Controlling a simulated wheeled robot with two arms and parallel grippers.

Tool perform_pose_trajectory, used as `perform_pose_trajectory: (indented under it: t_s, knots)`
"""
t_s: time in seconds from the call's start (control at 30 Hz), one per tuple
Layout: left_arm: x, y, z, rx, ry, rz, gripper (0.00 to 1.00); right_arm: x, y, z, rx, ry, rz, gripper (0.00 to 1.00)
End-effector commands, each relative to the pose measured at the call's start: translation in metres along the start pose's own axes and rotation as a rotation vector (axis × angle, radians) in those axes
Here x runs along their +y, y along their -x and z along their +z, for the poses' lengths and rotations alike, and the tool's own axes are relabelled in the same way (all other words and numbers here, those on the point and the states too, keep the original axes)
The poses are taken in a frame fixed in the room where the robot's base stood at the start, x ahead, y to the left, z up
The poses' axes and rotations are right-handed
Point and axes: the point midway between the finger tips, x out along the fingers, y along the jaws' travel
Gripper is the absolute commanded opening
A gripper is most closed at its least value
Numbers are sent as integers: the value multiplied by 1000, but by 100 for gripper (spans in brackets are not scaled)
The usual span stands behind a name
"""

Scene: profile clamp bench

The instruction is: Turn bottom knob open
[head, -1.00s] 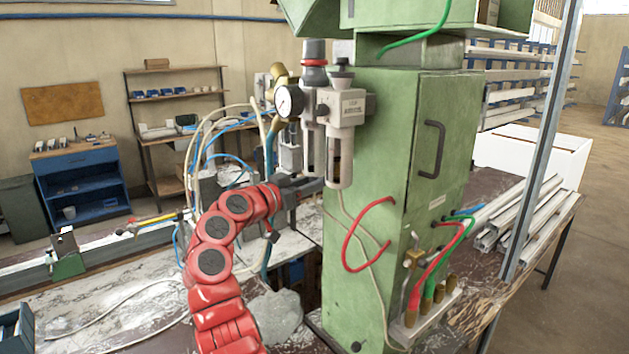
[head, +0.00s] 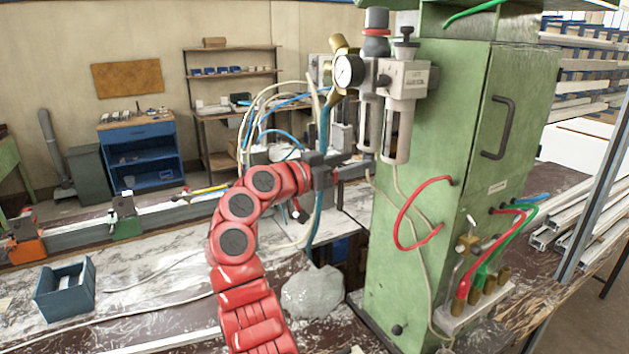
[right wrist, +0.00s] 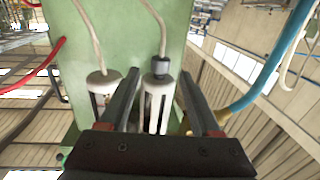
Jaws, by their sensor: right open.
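The filter-regulator unit is on the left side of the green cabinet. Its left bowl (head: 371,125) hangs beside a second white bowl (head: 397,130). In the right wrist view a dark grey bottom knob (right wrist: 160,68) shows at the end of one bowl, with a thin tube running from near it. Contact cannot be told. My left gripper is not in view.
The green cabinet (head: 440,150) stands close on the right. A pressure gauge (head: 349,71) and a dark top knob with a red ring (head: 376,45) are above. Blue and pale hoses hang behind my arm. A grey stone-like lump (head: 313,291) lies on the bench below.

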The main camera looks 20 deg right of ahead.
Motion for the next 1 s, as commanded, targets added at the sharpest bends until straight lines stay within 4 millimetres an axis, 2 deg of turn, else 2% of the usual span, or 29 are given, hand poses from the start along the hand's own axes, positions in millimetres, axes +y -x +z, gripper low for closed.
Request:
perform_pose_trajectory:
  t_s: [0.03, 0.2, 0.4, 0.6, 1.0]
  knots:
    - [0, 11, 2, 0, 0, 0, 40, -2, 16, 7, -2, -3, -5, 64]
    - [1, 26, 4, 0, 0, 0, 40, -1, 61, 5, -2, -2, -5, 64]
    - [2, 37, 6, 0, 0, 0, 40, -1, 100, 4, -3, 3, -1, 64]
    - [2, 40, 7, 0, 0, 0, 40, 0, 118, 1, -1, 2, 0, 64]
    - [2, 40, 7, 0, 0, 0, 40, 0, 119, 1, -1, 1, 1, 64]
